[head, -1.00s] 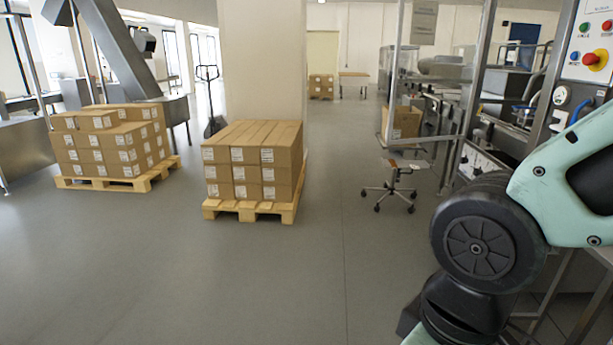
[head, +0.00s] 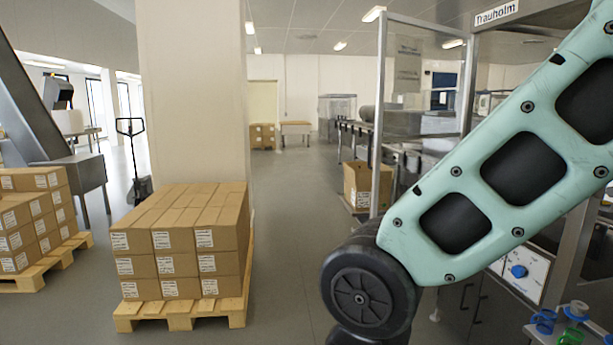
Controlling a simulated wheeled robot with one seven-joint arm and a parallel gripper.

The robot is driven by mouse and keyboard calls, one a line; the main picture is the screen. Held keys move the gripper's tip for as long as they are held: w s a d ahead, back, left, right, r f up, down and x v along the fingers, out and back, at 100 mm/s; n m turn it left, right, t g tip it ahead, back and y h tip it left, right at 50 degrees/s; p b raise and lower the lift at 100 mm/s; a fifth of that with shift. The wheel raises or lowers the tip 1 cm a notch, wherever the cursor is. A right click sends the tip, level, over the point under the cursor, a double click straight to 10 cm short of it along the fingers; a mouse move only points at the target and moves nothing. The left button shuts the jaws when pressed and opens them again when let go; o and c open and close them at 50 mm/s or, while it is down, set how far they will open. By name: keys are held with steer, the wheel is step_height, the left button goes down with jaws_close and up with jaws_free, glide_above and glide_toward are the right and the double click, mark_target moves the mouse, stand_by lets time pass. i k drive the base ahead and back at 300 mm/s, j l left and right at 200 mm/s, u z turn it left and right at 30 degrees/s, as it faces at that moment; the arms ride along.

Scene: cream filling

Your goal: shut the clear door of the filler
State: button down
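The filler (head: 497,14), with a Trauholm sign on its top beam, stands at the right in the head view. A tall metal-framed clear panel (head: 402,105), which looks like its clear door, stands out from the machine's left side. It appears swung open, with the aisle seen through it. My green and black arm crosses in front of the machine and hides much of it, including the panel's lower right part. My gripper is outside the picture.
A pallet of cartons (head: 180,235) stands left of centre, and another (head: 35,220) at the far left. An open carton (head: 367,186) sits behind the panel. A white plate with a blue knob (head: 518,271) is at lower right. The aisle floor between is clear.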

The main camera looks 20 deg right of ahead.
mark_target(408, 63)
steer(key=i+l+u, duration=0.1)
steer(key=i+u, duration=0.35)
steer(key=i, duration=0.4)
steer(key=i+u, duration=0.15)
steer(key=u, duration=0.35)
steer(key=i+l+u, duration=0.15)
steer(key=u, duration=0.3)
steer(key=i+u, duration=0.1)
steer(key=u, duration=0.75)
steer(key=l+u, duration=0.15)
steer(key=u, duration=0.7)
steer(key=l+u, duration=0.15)
steer(key=u, duration=0.7)
steer(key=l+u, duration=0.15)
steer(key=u, duration=0.65)
steer(key=l+u, duration=0.1)
steer(key=u, duration=0.75)
steer(key=k+u, duration=0.15)
steer(key=u, duration=0.7)
steer(key=k+u, duration=0.1)
steer(key=u, duration=1.6)
steer(key=k+j, duration=0.05)
